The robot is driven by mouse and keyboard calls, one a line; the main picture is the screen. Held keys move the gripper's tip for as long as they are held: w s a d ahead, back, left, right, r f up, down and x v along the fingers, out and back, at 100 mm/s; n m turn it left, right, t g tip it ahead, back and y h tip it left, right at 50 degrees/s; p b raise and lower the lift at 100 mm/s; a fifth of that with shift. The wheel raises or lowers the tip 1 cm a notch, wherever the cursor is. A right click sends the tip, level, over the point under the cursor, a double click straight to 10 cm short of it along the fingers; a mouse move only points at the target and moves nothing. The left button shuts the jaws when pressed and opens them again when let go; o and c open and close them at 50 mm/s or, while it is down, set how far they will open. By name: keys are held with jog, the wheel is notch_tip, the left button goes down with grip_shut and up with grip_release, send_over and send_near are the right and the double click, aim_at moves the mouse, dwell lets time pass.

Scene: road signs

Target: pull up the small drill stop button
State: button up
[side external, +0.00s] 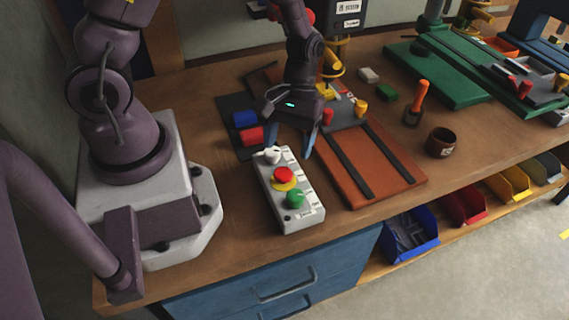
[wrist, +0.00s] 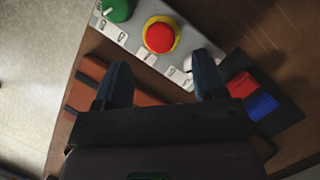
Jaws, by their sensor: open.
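A pale grey control box (side external: 290,212) lies on the wooden bench and carries a red mushroom button (side external: 284,174) on a yellow ring. A green knob (side external: 295,199) is at its near end and a white knob (side external: 272,155) at its far end. My gripper (side external: 290,146) is open and empty above the box's far end, with its dark blue fingers spread apart. In the wrist view the red button (wrist: 159,36) shows beyond and between the fingertips (wrist: 163,66), not touched. The white knob is partly hidden by one finger there. The box's labels are too small to read.
A brown-red board with dark strips (side external: 372,170) lies right of the box. Blue (side external: 244,119) and red blocks (side external: 251,136) sit on a dark mat behind it. A brown cup (side external: 440,143) and an orange-handled tool (side external: 420,98) stand farther right. Bare bench lies left of the box.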

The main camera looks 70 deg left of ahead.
aim_at(283, 173)
jog(key=x, duration=0.5)
jog(key=shift+f, duration=0.15)
grip_shut()
jog(key=shift+r, duration=0.6)
grip_release()
jog(key=v, duration=0.7)
jog(key=shift+r, duration=0.3)
